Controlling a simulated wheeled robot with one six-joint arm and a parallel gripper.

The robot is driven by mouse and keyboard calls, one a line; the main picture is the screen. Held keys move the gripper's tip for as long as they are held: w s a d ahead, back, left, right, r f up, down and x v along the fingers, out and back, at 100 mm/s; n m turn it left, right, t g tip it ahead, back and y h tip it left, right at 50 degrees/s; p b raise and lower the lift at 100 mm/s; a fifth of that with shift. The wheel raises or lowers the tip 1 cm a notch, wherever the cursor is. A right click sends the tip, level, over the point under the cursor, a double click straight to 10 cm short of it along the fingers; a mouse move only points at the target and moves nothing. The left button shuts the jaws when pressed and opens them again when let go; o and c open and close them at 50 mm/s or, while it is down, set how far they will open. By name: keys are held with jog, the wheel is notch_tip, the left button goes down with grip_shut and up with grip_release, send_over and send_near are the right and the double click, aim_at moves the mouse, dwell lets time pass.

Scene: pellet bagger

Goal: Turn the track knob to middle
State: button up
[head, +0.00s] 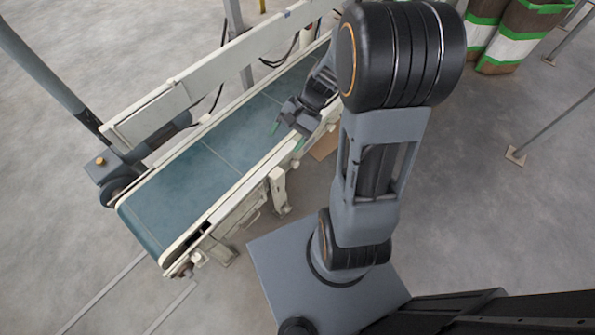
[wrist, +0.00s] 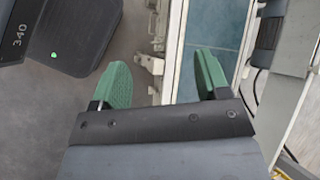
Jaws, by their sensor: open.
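My gripper (head: 287,136) is open and empty, above the near side rail of the conveyor, one green finger over the belt. In the wrist view its green fingers (wrist: 163,72) stand wide apart, with the rail and a small pale bracket below and between them. I cannot pick out the track knob with certainty. A small dark round part (head: 186,270) shows at the conveyor's near end corner, well away from my gripper. A yellow-orange button or knob (head: 100,161) sits on a grey box across the belt.
The teal conveyor belt (head: 165,195) is empty. A pale guard rail (head: 195,85) runs along its far side, with dark cables nearby. Striped green, white and brown containers (head: 508,45) stand at the top right. Grey floor right of my base is mostly clear.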

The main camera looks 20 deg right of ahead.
aim_at(298, 165)
jog(key=w+d+f+m+t+b, duration=0.1)
jog(key=d+f+m+t+b, duration=0.6)
jog(key=f, duration=0.8)
jog(key=w+d+f+m+t+b, duration=0.25)
jog(key=f+m+t, duration=0.25)
jog(key=f+m, duration=0.8)
jog(key=w+d+f+m+t+b, duration=0.1)
jog(key=d+f+m+t+b, duration=0.45)
jog(key=f, duration=1.25)
jog(key=shift+n, duration=0.25)
jog(key=b+x, duration=0.2)
jog(key=x, duration=1)
jog(key=shift+d+b, duration=0.15)
jog(key=shift+b, duration=0.25)
jog(key=shift+c, duration=0.3)
jog(key=c, duration=0.9)
jog(key=shift+o, duration=0.2)
